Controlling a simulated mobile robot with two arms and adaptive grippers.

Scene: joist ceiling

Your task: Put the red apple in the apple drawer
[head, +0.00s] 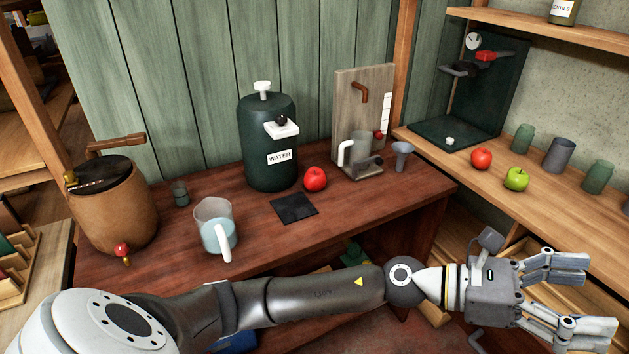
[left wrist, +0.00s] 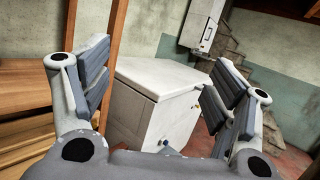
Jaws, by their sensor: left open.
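One red apple (head: 315,178) sits on the dark red-brown table, just right of the green water tank. Another red apple (head: 481,159) sits on the wooden counter at the right, beside a green apple (head: 516,179). My left gripper (head: 598,292) is open and empty at the lower right, its arm stretched across the front of the table. In the left wrist view its spread fingers (left wrist: 160,58) have nothing between them. Wooden drawer-like compartments show under the right counter, partly hidden by my gripper; I cannot tell which is the apple drawer. My right gripper is not in view.
The table (head: 365,219) also holds a water tank (head: 266,145), a clear jug (head: 215,226), a brown barrel (head: 115,205) and a dark square mat (head: 294,207). Several cups stand on the counter. A white cabinet (left wrist: 150,110) stands beyond the fingers in the left wrist view.

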